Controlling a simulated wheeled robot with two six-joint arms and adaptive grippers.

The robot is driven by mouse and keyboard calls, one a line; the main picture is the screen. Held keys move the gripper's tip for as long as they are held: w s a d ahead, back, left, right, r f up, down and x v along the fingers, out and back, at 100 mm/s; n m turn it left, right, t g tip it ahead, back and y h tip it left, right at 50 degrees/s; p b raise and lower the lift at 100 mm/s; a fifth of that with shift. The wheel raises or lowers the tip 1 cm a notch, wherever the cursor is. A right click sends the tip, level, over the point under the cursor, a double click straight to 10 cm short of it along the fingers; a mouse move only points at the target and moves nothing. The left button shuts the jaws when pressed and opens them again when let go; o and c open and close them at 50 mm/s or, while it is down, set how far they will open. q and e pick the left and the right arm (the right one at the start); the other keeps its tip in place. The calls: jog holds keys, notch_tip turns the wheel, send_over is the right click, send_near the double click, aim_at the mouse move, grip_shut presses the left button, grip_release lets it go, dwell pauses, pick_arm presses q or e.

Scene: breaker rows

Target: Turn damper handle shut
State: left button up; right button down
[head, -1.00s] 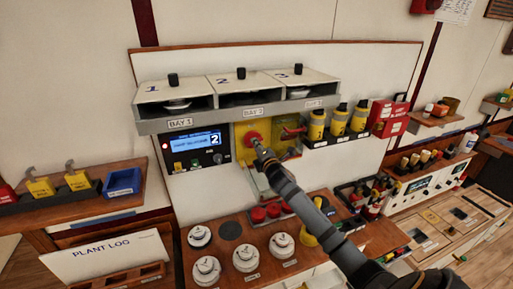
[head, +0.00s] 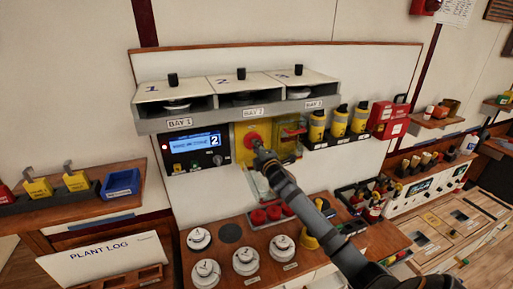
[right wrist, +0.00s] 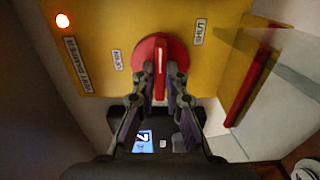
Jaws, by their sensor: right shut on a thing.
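The damper handle is a round red knob (right wrist: 161,62) with a raised grip bar, on a yellow panel (right wrist: 95,50). It also shows in the head view as a red disc (head: 252,139) below the BAY 2 label. In the right wrist view the bar points nearly straight up the picture, between two small white labels, one on each side. My right gripper (right wrist: 163,88) is shut on the knob's bar, with one finger on each side. In the head view my right gripper (head: 260,150) covers the knob's lower part. My left gripper is not in view.
A clear flap (right wrist: 285,75) and a red bar (right wrist: 250,85) stand right of the knob. A lit lamp (right wrist: 62,20) is at the panel's corner. A blue display (head: 194,144) is left of the panel. Several white dials (head: 246,261) stand on the counter below.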

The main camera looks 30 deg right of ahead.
jog(key=c, duration=1.4)
grip_release()
jog(key=v, duration=1.1)
jog(key=shift+s, duration=0.4)
jog(key=shift+s, duration=0.1)
